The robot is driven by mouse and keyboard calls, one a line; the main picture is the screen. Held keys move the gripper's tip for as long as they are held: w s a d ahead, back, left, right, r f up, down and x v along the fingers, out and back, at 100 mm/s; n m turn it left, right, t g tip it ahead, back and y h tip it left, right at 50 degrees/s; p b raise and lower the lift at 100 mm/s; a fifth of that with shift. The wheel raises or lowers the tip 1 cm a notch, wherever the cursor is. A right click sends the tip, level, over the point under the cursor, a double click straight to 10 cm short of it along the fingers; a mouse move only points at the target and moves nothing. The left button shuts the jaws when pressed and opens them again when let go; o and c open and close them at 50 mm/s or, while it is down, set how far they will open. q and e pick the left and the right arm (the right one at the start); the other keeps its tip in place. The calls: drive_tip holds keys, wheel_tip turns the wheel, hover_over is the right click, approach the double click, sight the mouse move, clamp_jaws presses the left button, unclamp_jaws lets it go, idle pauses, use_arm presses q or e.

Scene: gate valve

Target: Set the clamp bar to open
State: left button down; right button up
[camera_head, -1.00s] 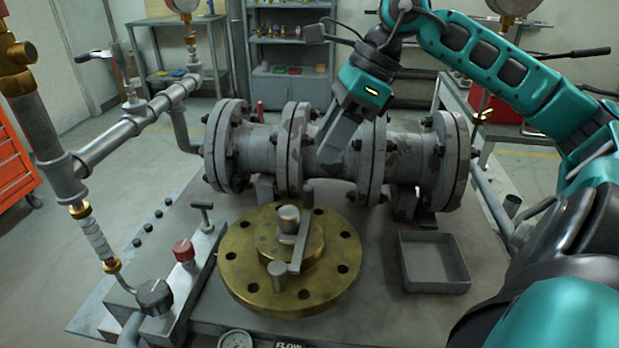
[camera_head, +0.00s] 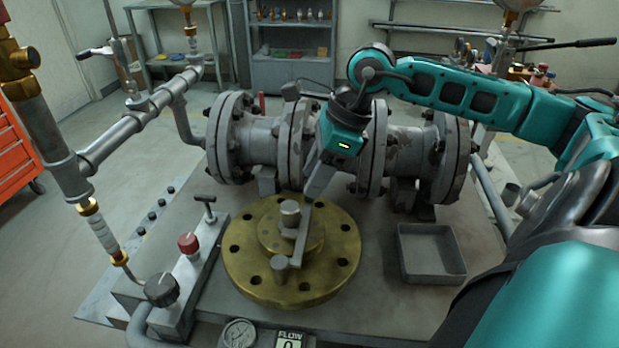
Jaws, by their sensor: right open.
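A round brass flange (camera_head: 243,277) with bolt holes lies on the bench in the middle. On its hub sits a grey bar (camera_head: 301,242), which looks like the clamp bar. A short post stands near its far end and an upright knob (camera_head: 280,268) at its near end. The bar runs from the hub toward the front. My right gripper (camera_head: 315,185) is open, pointing down just behind the post. Its fingers overlap the bar's far end in the picture, and I cannot tell whether they touch it. My left gripper is out of view.
A grey flanged pipe (camera_head: 255,143) runs across behind my right gripper. An open grey tray (camera_head: 432,275) is to the right of the flange. A strip with a red knob (camera_head: 189,243), a T-handle (camera_head: 205,207) and a black knob (camera_head: 161,289) is at left.

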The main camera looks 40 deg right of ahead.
drive_tip(key=shift+x, duration=1.45)
clamp_jaws()
